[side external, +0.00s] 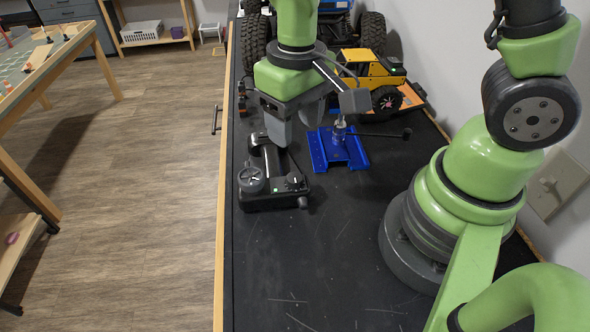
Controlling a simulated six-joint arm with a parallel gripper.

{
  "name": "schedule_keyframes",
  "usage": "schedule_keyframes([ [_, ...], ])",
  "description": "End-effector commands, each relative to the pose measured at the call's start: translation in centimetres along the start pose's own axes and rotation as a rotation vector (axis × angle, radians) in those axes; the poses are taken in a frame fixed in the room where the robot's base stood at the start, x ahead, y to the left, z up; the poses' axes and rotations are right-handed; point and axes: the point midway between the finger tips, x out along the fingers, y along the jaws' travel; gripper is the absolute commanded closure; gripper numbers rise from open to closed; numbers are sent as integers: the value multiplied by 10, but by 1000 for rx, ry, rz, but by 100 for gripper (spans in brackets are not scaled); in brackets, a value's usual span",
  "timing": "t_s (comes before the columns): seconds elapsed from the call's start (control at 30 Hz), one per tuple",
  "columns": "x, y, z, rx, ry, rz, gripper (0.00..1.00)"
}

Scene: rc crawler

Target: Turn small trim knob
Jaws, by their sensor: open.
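The black radio controller (270,200) lies on the dark bench top. A round dial-like wheel (251,181) is on its left. A small dark knob (293,181) with a light mark stands on its right; I cannot tell for certain that this is the trim knob. My gripper (295,132) points down above the far end of the controller, behind the knob in the picture. Its grey fingers are apart, with nothing seen between them. The left finger hides part of the controller's far end; whether it touches is unclear.
A blue stand (322,157) is right of the controller, with a small clear bottle (339,131) and a dark-handled tool (378,134) at it. A yellow crawler (372,70) and a blue big-wheeled vehicle (330,8) are behind. The near bench (300,270) is clear.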

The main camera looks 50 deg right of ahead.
Motion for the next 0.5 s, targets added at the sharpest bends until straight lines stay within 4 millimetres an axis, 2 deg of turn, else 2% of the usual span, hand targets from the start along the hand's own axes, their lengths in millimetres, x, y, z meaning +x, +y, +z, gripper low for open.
schedule_keyframes([
  [0.23,22,-1,1,-9,-17,9,46],
  [0.5,69,0,2,-8,-20,9,46],
])
